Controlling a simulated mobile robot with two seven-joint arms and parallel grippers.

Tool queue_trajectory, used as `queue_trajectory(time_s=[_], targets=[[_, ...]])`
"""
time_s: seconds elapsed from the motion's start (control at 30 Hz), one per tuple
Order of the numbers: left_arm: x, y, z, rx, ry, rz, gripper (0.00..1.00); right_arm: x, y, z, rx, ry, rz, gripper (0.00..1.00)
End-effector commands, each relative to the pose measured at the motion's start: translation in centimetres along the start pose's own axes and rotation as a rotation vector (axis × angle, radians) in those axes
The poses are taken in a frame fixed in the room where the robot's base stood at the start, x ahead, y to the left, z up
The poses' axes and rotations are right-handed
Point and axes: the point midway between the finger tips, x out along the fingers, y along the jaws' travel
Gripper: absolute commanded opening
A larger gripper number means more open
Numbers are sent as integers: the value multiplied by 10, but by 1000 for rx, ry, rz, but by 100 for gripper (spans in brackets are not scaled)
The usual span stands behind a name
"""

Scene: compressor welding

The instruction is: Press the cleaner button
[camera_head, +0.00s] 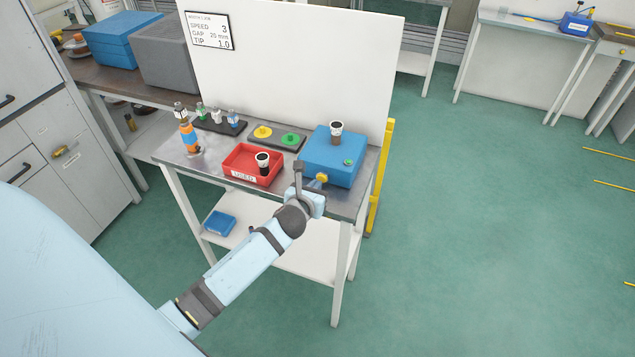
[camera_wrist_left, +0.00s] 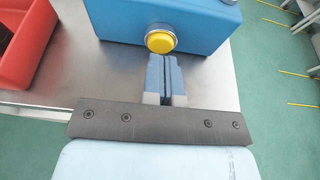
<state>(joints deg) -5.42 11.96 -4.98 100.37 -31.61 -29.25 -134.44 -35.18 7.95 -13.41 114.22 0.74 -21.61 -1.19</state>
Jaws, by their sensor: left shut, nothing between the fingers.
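The cleaner is a blue box (camera_head: 333,156) on the right end of the metal table. A yellow button (camera_head: 321,178) sticks out of its front face. In the left wrist view the yellow button (camera_wrist_left: 160,39) sits in a silver ring on the blue box (camera_wrist_left: 205,25). My left gripper (camera_wrist_left: 167,58) is shut and empty, its blue fingertips just in front of and slightly below the button in the picture. I cannot tell whether they touch it. In the head view the left wrist (camera_head: 308,200) is at the table's front edge. My right gripper is not in view.
A red tray (camera_head: 228,177) with a dark, white-topped cup (camera_head: 263,164) stands left of the blue box. A similar cup (camera_head: 336,132) stands on the box. A black plate (camera_head: 276,138) carries yellow and green discs. A white panel (camera_head: 300,60) rises behind.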

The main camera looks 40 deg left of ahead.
Motion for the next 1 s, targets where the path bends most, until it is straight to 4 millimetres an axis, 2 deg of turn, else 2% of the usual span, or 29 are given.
queue_trajectory(time_s=[0.2, 0.57, 0.77, 1.0], targets=[[15, 0, 5, 0, 1, 0, 0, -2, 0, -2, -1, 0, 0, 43], [17, 0, 6, 1, 1, 0, 0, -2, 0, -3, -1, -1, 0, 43], [34, 1, 13, 3, -1, 0, 0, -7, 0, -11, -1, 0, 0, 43], [36, 2, 16, 0, -8, 3, 0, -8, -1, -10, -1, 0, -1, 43]])
